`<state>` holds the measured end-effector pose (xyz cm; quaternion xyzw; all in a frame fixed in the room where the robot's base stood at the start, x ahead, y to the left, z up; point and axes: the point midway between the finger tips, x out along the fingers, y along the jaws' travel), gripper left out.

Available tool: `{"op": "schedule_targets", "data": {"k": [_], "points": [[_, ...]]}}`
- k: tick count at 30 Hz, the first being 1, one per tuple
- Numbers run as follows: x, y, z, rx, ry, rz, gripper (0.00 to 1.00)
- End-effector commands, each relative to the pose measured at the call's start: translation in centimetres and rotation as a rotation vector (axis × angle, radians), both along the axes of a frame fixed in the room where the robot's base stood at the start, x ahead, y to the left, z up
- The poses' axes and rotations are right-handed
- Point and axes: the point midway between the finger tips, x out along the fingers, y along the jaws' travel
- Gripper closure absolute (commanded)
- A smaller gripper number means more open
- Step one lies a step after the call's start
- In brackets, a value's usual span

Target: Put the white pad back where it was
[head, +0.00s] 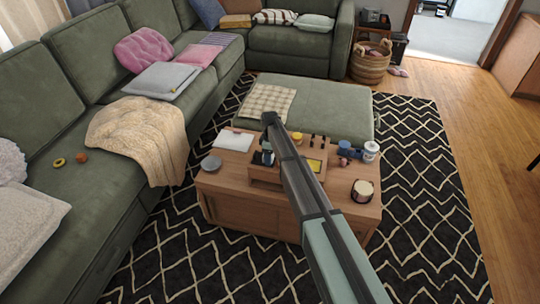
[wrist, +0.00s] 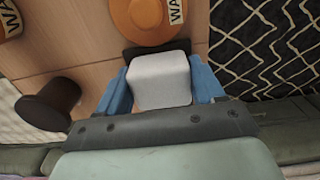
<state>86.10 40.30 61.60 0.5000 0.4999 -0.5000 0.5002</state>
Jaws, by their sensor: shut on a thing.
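In the wrist view a white, rounded block (wrist: 160,82), which looks like the white pad, sits between the blue fingers of my gripper (wrist: 161,90). The fingers press on its left and right sides. In the head view my gripper (head: 264,157) hangs at the end of my arm over the wooden coffee table (head: 235,213), by a wooden organizer tray (head: 262,182). The pad is too small there to make out clearly.
A grey disc (head: 211,163) is at the table's left. A candle jar (head: 362,190), a white can (head: 371,151) and a blue object (head: 348,150) are on the right. The wrist view shows an orange round thing (wrist: 150,22) and a dark brown knob-like thing (wrist: 45,102). A green ottoman (head: 325,107) stands behind.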

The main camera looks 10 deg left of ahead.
Motion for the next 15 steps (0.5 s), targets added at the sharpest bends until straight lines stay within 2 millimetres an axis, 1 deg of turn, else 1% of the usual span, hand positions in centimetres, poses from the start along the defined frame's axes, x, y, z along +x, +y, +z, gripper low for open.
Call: {"op": "schedule_targets", "data": {"k": [3, 4, 6, 12, 15], "points": [[0.00, 0.00, -0.29, 0.000, 0.000, 0.000, 0.57], [0.00, 0.00, -0.32, 0.000, 0.000, 0.000, 0.31], [0.00, 0.00, -0.28, 0.000, 0.000, 0.000, 0.25], [-0.01, 0.00, -0.26, 0.000, 0.000, 0.000, 0.07], [0.00, 0.00, -0.26, 0.000, 0.000, 0.000, 0.07]]}}
